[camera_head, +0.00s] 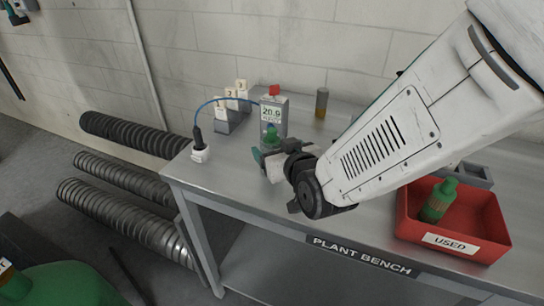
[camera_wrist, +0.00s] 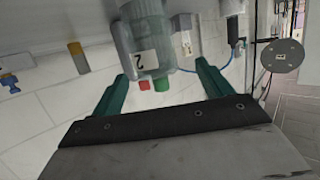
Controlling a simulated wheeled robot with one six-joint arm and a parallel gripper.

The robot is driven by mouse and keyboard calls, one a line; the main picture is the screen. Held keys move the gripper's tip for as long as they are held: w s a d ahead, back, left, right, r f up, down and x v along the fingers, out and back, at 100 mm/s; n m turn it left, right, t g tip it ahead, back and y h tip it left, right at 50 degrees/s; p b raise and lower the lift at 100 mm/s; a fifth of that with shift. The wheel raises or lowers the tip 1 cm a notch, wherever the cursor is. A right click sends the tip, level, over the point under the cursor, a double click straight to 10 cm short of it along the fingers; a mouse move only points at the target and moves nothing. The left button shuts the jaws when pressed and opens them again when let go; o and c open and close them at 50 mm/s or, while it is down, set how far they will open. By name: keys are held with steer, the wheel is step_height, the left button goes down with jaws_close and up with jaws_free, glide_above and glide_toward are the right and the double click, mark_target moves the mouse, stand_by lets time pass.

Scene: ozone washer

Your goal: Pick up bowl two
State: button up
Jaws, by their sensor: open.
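In the wrist view, a clear greyish cylindrical bowl (camera_wrist: 143,40) bears a white label with a 2. It shows just ahead of or between my fingertips; I cannot tell which. My gripper (camera_wrist: 163,70) is open, with one green finger on each side of the bowl's lower edge in the picture, and it is not closed on anything. In the head view, my gripper (camera_head: 262,158) is low over the bench, beside the grey unit reading 20.0 (camera_head: 275,114). My wrist hides much of that spot, and the bowl's contact with the fingers is unclear.
The metal plant bench (camera_head: 215,176) has free room at its left front. A black plug in a white socket (camera_head: 200,152) and a blue cable lie near the left edge. A red USED bin (camera_head: 486,220) holds a green bottle.

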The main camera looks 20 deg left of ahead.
mark_target(269, 140)
steer(key=x, duration=0.6)
steer(key=shift+w+f, duration=0.1)
steer(key=shift+w, duration=0.4)
steer(key=c, duration=1.2)
